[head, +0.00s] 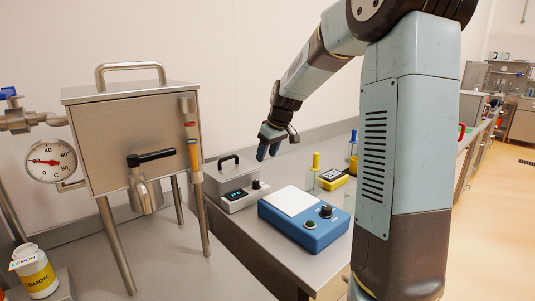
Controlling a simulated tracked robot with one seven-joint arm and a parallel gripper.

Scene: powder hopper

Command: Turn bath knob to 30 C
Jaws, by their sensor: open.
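A small grey bath unit (239,202) with a dark lid handle stands on the bench, right of the steel hopper. Its front has a lit display (236,195), too small to read, and a black bath knob (256,184) on the right. I cannot tell the knob's setting. My gripper (268,153) is open and empty. It points down above and slightly right of the bath knob in the picture, apart from it.
The steel hopper (138,125) with a dial gauge (51,161) and a lemon jar (34,272) are at left.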

